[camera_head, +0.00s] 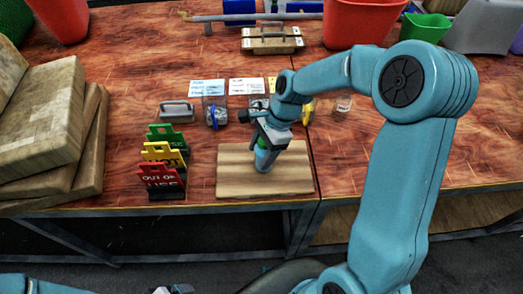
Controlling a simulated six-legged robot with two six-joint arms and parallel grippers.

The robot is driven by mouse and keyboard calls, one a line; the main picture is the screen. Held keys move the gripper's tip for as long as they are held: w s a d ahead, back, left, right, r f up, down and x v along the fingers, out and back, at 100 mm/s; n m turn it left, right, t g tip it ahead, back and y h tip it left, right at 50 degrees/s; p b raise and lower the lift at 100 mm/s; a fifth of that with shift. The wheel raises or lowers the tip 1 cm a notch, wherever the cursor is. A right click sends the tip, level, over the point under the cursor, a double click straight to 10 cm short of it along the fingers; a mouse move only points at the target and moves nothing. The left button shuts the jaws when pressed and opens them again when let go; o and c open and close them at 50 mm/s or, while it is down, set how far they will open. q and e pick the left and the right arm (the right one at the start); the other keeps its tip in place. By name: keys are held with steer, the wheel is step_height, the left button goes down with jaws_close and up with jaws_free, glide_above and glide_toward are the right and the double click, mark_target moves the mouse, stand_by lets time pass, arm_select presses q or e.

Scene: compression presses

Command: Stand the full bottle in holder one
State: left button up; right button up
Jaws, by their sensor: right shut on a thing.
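My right gripper (264,142) is over the wooden board (230,178) near the table's front edge. It is shut on a small blue-green bottle (263,159), which is upright or nearly so. The gripper hides its upper part, and I cannot tell if its base touches the board. Another at the right is mostly hidden by my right arm. Which is holder one is unreadable. My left gripper (176,289) only just shows at the bottom edge.
Green, yellow and red signs (162,176) stand left of the board. A grey-handled block (177,112) is behind them. A small clear cup (343,105) is right of my arm. Red bins (362,22) stand at the back.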

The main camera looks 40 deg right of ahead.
steer(key=shift+r, duration=0.1)
steer(key=o, duration=0.9)
steer(key=shift+f, duration=0.25)
steer(key=o, duration=0.4)
steer(key=shift+s+r, duration=0.1)
